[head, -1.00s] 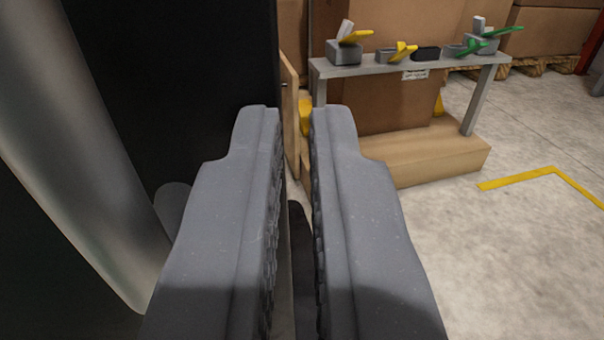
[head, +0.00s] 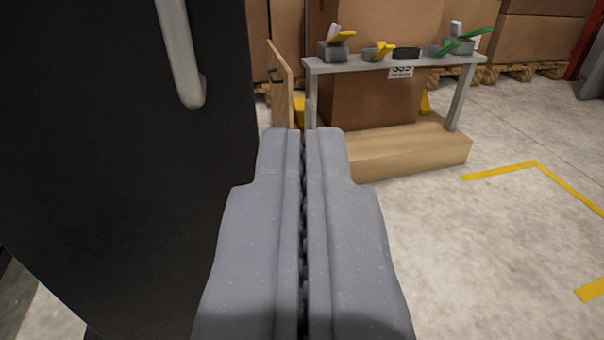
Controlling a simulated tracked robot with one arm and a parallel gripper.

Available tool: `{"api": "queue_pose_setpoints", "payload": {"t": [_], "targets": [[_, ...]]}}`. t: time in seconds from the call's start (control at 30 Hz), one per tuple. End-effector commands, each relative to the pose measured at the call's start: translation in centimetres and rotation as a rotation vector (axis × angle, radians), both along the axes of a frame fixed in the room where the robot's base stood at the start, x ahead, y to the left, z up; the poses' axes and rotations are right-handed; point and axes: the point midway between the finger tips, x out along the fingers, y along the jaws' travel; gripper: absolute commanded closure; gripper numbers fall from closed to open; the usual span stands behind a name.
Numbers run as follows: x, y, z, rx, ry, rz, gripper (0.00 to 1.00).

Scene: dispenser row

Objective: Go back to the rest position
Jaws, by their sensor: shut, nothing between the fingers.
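My gripper (head: 303,135) is in the middle of the head view, pointing away from the camera. Its two grey fingers are shut, with only a thin dark line between them and nothing held. A tall black cabinet or door panel (head: 120,150) stands to the left of my gripper, with a pale metal handle (head: 180,55) at its upper part. The fingers are apart from the handle.
A grey rack (head: 440,64) with several small grey, yellow and green dispensers stands ahead to the right, over a wooden base (head: 410,150). Cardboard boxes (head: 545,38) on pallets are behind. Concrete floor (head: 480,250) with yellow lines (head: 500,171) is free at right.

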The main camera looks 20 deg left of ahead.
Motion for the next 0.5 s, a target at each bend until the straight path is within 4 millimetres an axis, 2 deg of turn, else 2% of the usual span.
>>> {"api": "queue_pose_setpoints", "payload": {"t": [0.2, 0.33, 0.5], "targets": [[-1.1, -0.7, 0.0, 0.0, -0.001, -0.001, 1.0], [-0.7, -0.9, 0.5, -0.017, 0.003, -0.006, 1.0], [2.1, -1.8, 4.0, -0.117, 0.022, -0.046, 1.0]]}}
